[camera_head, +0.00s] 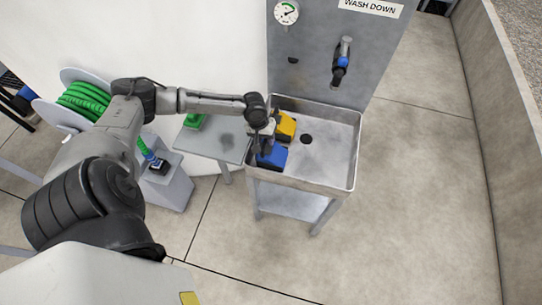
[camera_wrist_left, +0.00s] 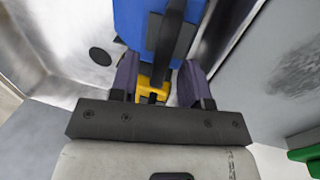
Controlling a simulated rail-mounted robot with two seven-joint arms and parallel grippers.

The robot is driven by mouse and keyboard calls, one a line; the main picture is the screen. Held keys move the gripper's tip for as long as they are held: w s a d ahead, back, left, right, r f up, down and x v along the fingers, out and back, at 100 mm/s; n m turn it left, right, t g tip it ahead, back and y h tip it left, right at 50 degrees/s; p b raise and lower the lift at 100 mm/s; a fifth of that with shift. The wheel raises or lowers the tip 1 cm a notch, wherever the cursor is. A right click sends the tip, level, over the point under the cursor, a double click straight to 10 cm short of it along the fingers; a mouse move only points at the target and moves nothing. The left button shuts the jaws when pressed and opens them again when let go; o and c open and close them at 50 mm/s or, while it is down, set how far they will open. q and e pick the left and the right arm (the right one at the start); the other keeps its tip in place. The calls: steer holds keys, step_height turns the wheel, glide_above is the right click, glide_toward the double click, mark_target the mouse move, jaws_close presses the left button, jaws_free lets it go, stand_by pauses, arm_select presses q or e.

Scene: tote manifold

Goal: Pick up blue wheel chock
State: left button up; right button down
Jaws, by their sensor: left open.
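The blue wheel chock (camera_head: 272,156) sits in the left front part of the metal sink basin. In the left wrist view the blue chock (camera_wrist_left: 128,22) fills the top, with a dark band or handle down its face. My left gripper (camera_head: 266,141) is over the basin's left side, close to the blue chock. In the wrist view my left gripper (camera_wrist_left: 159,82) is open, its two fingers apart, with the blue chock just beyond the fingertips; whether they touch is unclear. My right gripper is not in view.
A yellow chock (camera_head: 286,124) lies just behind the blue one and shows between the fingers in the wrist view (camera_wrist_left: 146,84). The basin (camera_head: 342,186) has raised walls; its right side is clear. A side shelf (camera_head: 215,146) with a green object (camera_head: 194,121) adjoins left.

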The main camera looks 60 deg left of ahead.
arm_select(q)
steer(key=shift+w+d+f, duration=0.1)
steer(key=shift+d+f, duration=0.05)
steer(key=shift+f, duration=0.45)
jaws_close()
